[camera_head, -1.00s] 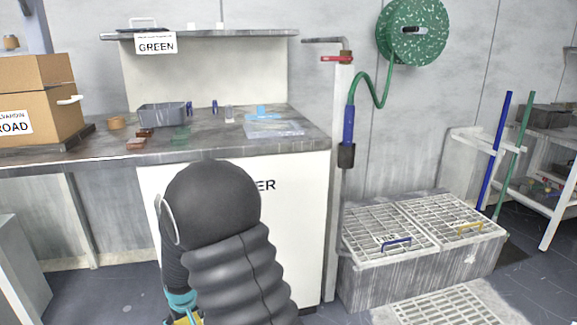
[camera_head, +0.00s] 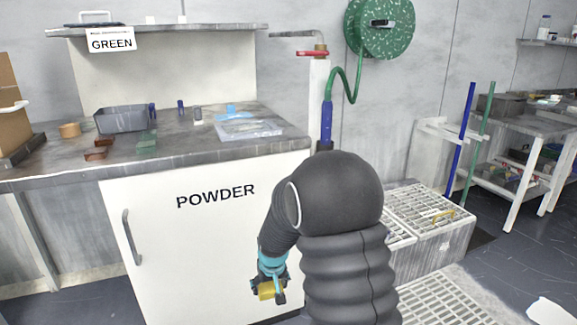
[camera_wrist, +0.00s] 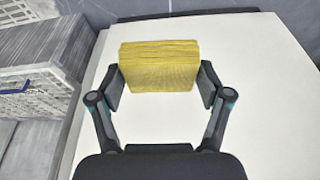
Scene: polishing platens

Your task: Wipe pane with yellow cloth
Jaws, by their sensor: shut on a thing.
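My gripper (camera_head: 267,290) hangs low in front of the white cabinet marked POWDER, at the lower middle of the head view. It is shut on the yellow cloth (camera_wrist: 159,66), which looks like a folded, ribbed block between the two fingers in the wrist view. The cloth (camera_head: 266,291) shows only as a small yellow patch in the head view. A clear flat sheet, perhaps the pane (camera_head: 250,130), lies on the grey worktop near its right end. A light blue item (camera_head: 232,112) lies at its back edge.
The worktop (camera_head: 200,152) also holds a grey bin (camera_head: 122,119), brown blocks (camera_head: 97,153) and a green block (camera_head: 147,142). The cabinet (camera_head: 190,240) stands below. A hose reel (camera_head: 380,27) and a pipe are right of it, with grated bins (camera_head: 430,215) on the floor.

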